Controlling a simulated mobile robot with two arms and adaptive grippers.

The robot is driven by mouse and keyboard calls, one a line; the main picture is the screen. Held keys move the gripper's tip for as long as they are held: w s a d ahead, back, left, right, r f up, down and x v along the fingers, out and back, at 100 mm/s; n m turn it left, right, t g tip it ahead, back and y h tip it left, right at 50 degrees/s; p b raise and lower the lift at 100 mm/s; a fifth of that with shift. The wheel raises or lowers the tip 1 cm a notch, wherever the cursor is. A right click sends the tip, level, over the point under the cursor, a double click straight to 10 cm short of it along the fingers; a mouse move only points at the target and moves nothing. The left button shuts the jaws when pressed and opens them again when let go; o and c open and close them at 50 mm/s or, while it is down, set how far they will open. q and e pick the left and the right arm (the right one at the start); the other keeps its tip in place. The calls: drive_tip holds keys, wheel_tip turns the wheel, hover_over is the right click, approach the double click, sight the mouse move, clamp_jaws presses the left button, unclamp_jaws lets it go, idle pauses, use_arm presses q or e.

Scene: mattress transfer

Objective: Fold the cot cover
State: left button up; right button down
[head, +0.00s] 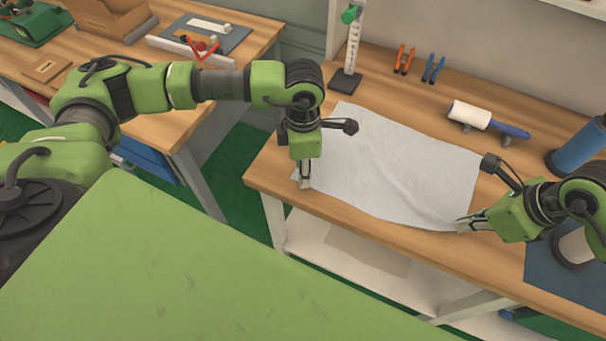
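The cot cover (390,160), a pale grey-white sheet, lies spread on the wooden bench, mostly flat with a soft diagonal crease toward its near right corner. My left gripper (303,182) points down at the cover's near left corner, by the bench's front edge. Its fingers look closed together with a bit of cloth at the tips. My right gripper (466,223) comes in from the right, and its fingers look closed on the cover's near right corner. The far edge of the cover lies free on the bench.
A lint roller (485,119), orange pliers (404,60), blue pliers (433,69) and a white post stand (347,60) sit behind the cover. A blue roll (580,146) stands at the right. Bare bench (400,97) shows behind the cover. Another bench (180,122) with tools is at the left.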

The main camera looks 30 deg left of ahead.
use_arm(q)
drive_tip(key=shift+c, duration=0.6)
clamp_jaws()
drive_tip(key=shift+r, duration=2.5)
